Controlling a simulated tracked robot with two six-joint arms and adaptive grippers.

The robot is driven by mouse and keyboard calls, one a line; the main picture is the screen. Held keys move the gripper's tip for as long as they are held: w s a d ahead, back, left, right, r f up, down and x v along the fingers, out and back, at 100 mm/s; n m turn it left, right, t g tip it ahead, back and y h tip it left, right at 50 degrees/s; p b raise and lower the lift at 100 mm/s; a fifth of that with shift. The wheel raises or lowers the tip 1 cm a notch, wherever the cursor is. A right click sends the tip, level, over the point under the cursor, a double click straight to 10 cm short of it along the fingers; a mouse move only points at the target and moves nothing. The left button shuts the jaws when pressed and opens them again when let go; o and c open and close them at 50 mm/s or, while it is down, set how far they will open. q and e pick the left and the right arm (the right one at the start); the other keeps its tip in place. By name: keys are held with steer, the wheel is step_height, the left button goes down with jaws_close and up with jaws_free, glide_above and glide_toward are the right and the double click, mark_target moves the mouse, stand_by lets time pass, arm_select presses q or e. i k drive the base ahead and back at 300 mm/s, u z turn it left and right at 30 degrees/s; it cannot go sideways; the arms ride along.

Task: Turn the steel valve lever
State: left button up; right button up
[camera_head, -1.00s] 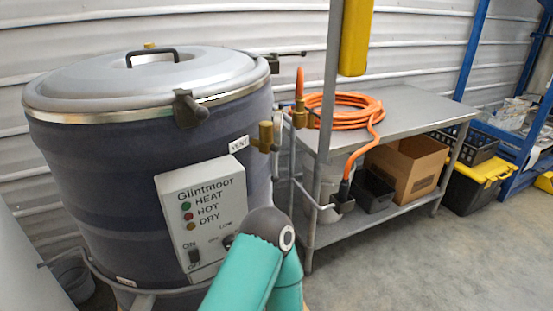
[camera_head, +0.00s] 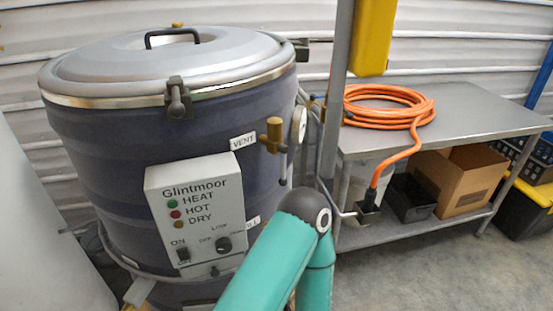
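A large dark drum (camera_head: 110,165) with a grey lid (camera_head: 170,58) stands at the left. A brass valve (camera_head: 272,135) sticks out on its right side beside a VENT label. A thin grey rod (camera_head: 283,168) hangs just below the valve; I cannot tell whether it is the steel lever. A second label (camera_head: 252,222) lower down is partly covered by my teal arm. My arm rises from the bottom edge and bends at a dark joint in front of the drum's lower right. Neither gripper shows. No steel valve lever can be clearly made out.
A Glintmoor control box (camera_head: 195,215) is on the drum's front. A round gauge (camera_head: 299,124) sits beside the valve. A steel table (camera_head: 460,115) on the right holds a coiled orange hose (camera_head: 390,105). A grey post with a yellow box (camera_head: 375,38) stands between. Open floor lies at lower right.

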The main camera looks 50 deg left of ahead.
mark_target(283, 150)
steer(key=u, duration=3.9)
steer(key=k, duration=0.1)
steer(key=z, duration=2.25)
steer(key=k, duration=0.45)
steer(key=u, duration=0.25)
steer(key=i, duration=0.45)
steer(key=z, duration=0.15)
